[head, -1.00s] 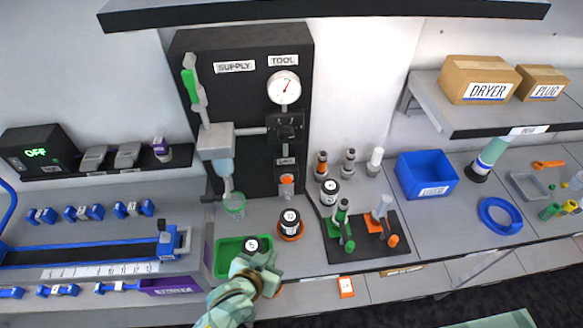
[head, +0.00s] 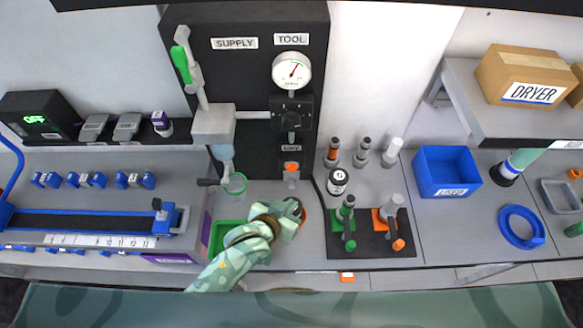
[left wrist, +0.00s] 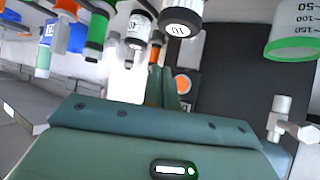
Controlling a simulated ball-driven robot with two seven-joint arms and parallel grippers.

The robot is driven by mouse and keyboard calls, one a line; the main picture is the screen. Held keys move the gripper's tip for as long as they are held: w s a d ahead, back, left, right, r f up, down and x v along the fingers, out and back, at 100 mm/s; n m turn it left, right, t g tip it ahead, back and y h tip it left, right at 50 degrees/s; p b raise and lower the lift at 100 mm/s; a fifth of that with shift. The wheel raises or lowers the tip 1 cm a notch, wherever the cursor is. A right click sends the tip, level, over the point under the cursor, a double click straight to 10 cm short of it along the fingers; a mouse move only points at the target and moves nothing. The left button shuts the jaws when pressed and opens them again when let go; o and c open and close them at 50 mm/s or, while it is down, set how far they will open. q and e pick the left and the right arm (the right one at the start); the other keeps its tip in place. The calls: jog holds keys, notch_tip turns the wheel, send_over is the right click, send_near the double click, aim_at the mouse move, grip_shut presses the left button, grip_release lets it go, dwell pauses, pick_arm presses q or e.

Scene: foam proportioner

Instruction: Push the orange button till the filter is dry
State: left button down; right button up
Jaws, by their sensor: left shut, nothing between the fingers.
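The orange button (head: 291,167) sits under the DRY label on the black panel (head: 250,90); it is also a round orange disc in the left wrist view (left wrist: 183,84). My left gripper (head: 297,212) is shut and empty, low in front of the panel and below the button in the head view, apart from it. The gripper's fingers (left wrist: 165,88) point toward the panel in the left wrist view. The jar marked 10 (left wrist: 181,18) is close to the fingers and mostly hidden by the gripper in the head view. I cannot make out the filter. My right gripper is out of view.
A green-rimmed cup (head: 236,184) stands left of the button. A green tray (head: 217,238) is partly under my arm. A labelled jar (head: 338,181) and a black mat (head: 342,243) with green and orange tools are to the right. A gauge (head: 291,71) is above.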

aim_at(292, 167)
pick_arm(q)
jog(key=shift+w+d+f+b, duration=0.1)
jog(key=shift+w+b, duration=0.45)
jog(key=shift+w, duration=0.7)
jog(key=w+b, duration=0.1)
jog(key=w, duration=0.3)
jog(key=shift+w, duration=0.55)
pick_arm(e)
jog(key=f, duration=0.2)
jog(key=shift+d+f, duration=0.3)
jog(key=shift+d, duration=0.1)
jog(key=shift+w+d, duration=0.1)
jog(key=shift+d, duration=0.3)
pick_arm(q)
jog(key=shift+w, duration=0.15)
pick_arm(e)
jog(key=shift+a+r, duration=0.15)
pick_arm(q)
jog(key=shift+w, duration=0.25)
